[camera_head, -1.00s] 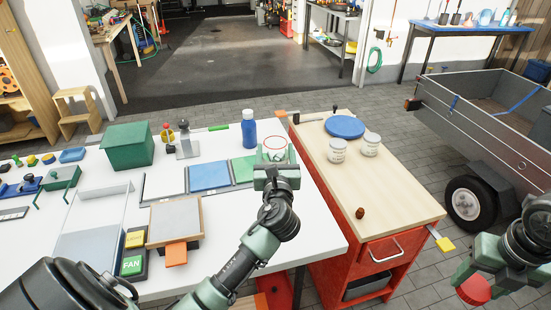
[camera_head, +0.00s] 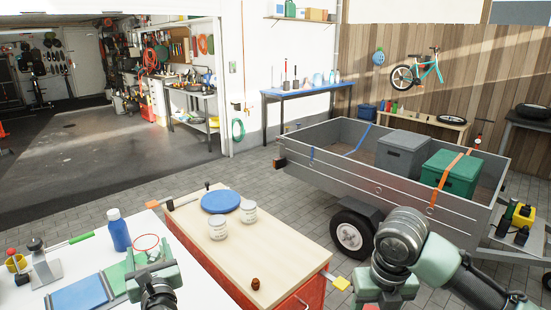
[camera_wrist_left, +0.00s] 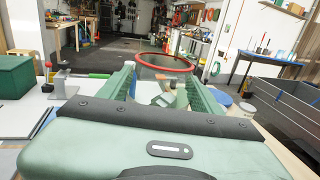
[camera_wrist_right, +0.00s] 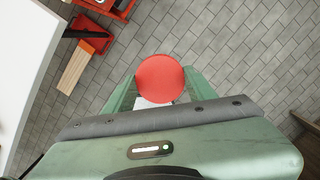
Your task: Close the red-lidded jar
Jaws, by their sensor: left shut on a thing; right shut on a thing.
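My left gripper (camera_head: 152,268) is shut on the clear jar (camera_head: 146,243), whose mouth has a red rim. The jar stands upright above the white tabletop, beside the blue bottle. In the left wrist view the jar (camera_wrist_left: 165,63) sits between the fingers with its top uncovered. My right gripper (camera_wrist_right: 157,92) is shut on the round red lid, which shows face-on as a red disc (camera_wrist_right: 160,76) in the right wrist view. In the head view the lid is at the bottom edge, mostly hidden by my right gripper (camera_head: 384,296). Lid and jar are well apart.
A blue bottle (camera_head: 118,230) stands just left of the jar. The wooden-topped red cart (camera_head: 240,262) carries a blue disc (camera_head: 221,201), two white tins (camera_head: 217,228) and a small brown knob (camera_head: 255,284). Paving lies below the right gripper. A trailer (camera_head: 400,185) stands beyond.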

